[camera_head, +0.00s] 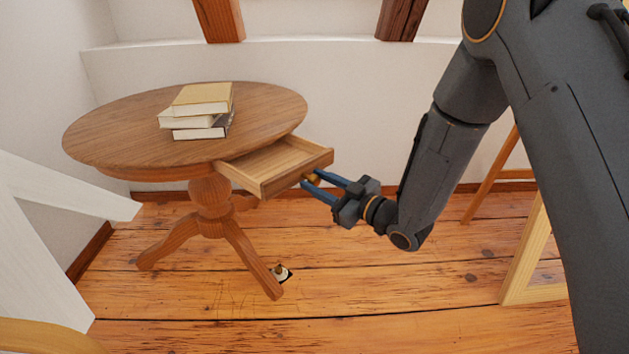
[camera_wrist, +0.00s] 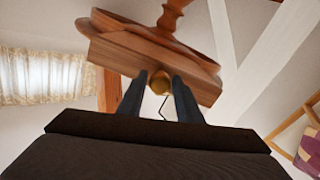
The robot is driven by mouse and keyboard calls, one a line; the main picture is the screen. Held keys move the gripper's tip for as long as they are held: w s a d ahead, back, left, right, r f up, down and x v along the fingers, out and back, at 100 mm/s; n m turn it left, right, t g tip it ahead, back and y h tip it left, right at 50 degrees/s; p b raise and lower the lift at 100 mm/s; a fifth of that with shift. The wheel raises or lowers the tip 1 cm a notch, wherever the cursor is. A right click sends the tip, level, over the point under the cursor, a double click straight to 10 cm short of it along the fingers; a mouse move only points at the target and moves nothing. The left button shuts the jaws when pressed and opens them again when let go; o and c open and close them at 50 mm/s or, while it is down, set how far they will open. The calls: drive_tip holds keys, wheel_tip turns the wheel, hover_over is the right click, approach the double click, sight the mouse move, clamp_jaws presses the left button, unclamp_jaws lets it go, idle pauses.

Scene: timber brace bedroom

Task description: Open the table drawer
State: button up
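The round wooden table (camera_head: 130,130) stands at the left on a turned pedestal. Its drawer (camera_head: 268,168) is pulled well out of the right side of the top, and its inside looks empty. A small brass knob (camera_head: 313,178) sits on the drawer front; it also shows in the wrist view (camera_wrist: 161,76). My gripper (camera_head: 316,184) is at the drawer front, with its two blue fingers on either side of the knob. In the wrist view the fingertips (camera_wrist: 159,77) flank the knob closely. Whether they press on it is hard to tell.
Several books (camera_head: 203,108) lie stacked on the table. A white slanted beam (camera_head: 60,185) is at the left. A wooden frame (camera_head: 525,255) stands at the right. A small dark and white object (camera_head: 281,273) lies by a table foot. The front floor is mostly clear.

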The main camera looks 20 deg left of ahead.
drive_tip(key=v, duration=0.7)
drive_tip(key=shift+p, duration=0.35)
drive_tip(key=w+d+r+m+t+h, duration=0.2)
drive_tip(key=w+d+m+h, duration=0.2)
drive_tip(key=d+h, duration=0.4)
drive_tip(key=s+d+r+m+g+h, duration=0.1)
drive_tip(key=s+d+m+h, duration=0.3)
drive_tip(key=d, duration=0.4)
drive_tip(key=s+d+r+m+g+h, duration=0.1)
drive_tip(key=s+d+m+g, duration=0.15)
drive_tip(key=s, duration=0.65)
drive_tip(key=s+d+r+m+g+h, duration=0.1)
drive_tip(key=s+d+r+g+h, duration=0.15)
drive_tip(key=s, duration=0.55)
drive_tip(key=s+d+r+m+g, duration=0.1)
drive_tip(key=s+d+g, duration=0.2)
drive_tip(key=s, duration=0.6)
drive_tip(key=s+d+r+m+p, duration=0.1)
drive_tip(key=d+r+m+p, duration=0.2)
drive_tip(key=d+r+p, duration=0.7)
drive_tip(key=r+h+p, duration=0.1)
drive_tip(key=p, duration=0.9)
drive_tip(key=shift+s+r+m+p, duration=0.2)
drive_tip(key=shift+r+m+p, duration=0.15)
drive_tip(key=shift+r+p, duration=0.05)
